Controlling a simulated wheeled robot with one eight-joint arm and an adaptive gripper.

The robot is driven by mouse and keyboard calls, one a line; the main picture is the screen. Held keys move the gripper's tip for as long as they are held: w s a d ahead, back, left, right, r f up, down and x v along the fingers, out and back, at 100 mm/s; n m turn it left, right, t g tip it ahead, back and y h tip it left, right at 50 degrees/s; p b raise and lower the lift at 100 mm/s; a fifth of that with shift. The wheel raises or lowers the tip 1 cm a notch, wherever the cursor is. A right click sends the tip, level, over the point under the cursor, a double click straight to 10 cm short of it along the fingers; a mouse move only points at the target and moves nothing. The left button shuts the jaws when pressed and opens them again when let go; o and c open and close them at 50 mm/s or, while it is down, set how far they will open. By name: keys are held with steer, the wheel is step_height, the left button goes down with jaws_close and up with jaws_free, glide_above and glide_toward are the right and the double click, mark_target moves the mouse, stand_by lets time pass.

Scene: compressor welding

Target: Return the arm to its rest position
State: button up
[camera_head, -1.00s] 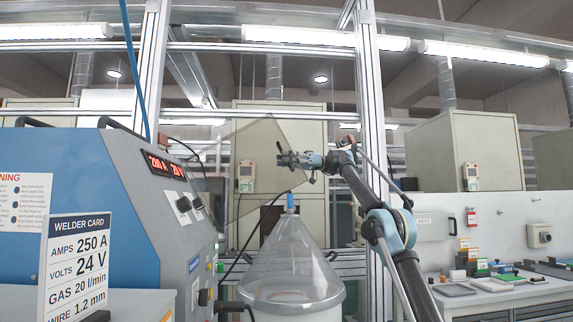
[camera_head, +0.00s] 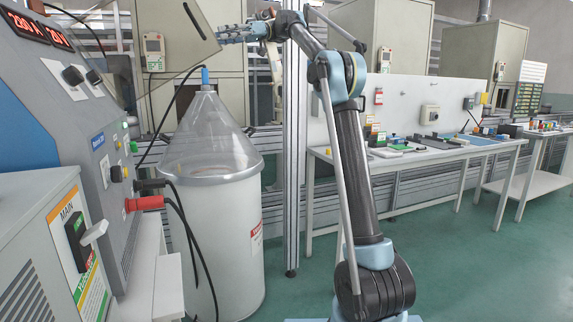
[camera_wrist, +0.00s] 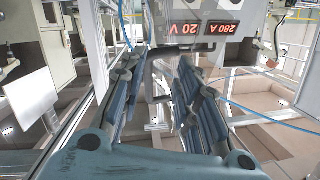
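My arm rises from the lower right of the head view and is bent at the elbow, with its upper end reaching left. My gripper (camera_head: 224,34) is at the upper left end of the arm, high above and slightly right of the drum's blue cap. The gripper is empty and in free air. The base of the arm shows at the lower right.
A welding machine (camera_head: 55,95) with red displays stands at the left, with a red connector (camera_head: 145,204) and black cables. A white drum (camera_head: 215,225) with a clear cone stands beside it. A metal post (camera_head: 292,150) rises behind the arm. A workbench (camera_head: 420,155) is at right; green floor is open before it.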

steer(key=s+d+f+m+t+h, duration=0.3)
steer(key=s+d+f+m, duration=0.3)
steer(key=s+d+f, duration=0.7)
steer(key=s+d+f+m+t+h, duration=0.3)
steer(key=s+d+f, duration=1)
steer(key=f, duration=1.7)
steer(key=s+d+f+m+t+h, duration=0.4)
steer(key=s+d+f+m+h, duration=0.3)
steer(key=f, duration=1.5)
steer(key=s+d+m, duration=0.4)
steer(key=s+d, duration=0.2)
steer(key=d, duration=0.1)
steer(key=shift+s+h, duration=0.3)
steer(key=shift+h, duration=0.1)
steer(key=shift+d+f, duration=0.1)
